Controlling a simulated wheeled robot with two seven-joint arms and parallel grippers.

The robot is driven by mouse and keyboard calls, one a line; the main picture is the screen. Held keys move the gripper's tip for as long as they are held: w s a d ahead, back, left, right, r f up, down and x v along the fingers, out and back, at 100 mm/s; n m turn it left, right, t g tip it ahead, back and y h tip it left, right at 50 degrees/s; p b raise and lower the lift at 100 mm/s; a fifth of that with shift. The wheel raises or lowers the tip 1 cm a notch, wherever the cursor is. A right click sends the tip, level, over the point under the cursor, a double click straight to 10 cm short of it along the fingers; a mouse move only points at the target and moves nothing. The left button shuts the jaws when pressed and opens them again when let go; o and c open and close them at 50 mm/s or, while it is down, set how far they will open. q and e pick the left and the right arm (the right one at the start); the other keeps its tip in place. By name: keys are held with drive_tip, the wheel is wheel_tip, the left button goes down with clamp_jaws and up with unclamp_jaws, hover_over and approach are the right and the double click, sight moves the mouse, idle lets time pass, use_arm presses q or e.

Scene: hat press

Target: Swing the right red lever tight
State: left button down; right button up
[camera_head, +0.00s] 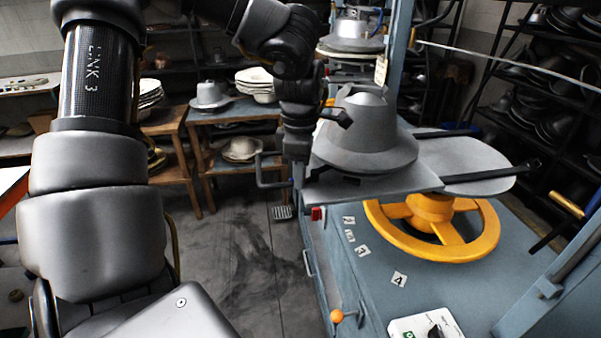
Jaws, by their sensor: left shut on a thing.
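A small red part (318,214) shows on the left side of the blue press, below the plate's edge; I cannot tell whether it is the right red lever. A grey hat form (368,140) stands upright on the flat metal plate (375,183) of the press. My left gripper (298,150) hangs down just left of the hat form, at the plate's left end. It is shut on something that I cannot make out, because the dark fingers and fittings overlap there. My right gripper is not in view.
A yellow handwheel (480,235) sits under the plate. A control box (427,325) and an orange knob (337,316) are at the front. A wooden table (225,115) with hat forms stands behind. Dark shelves (560,85) fill the right. The floor (245,265) left of the press is clear.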

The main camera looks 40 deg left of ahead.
use_arm(q)
drive_tip(key=c, duration=1.3)
unclamp_jaws()
wheel_tip(320, 180, up, 11)
drive_tip(key=shift+f, duration=0.1)
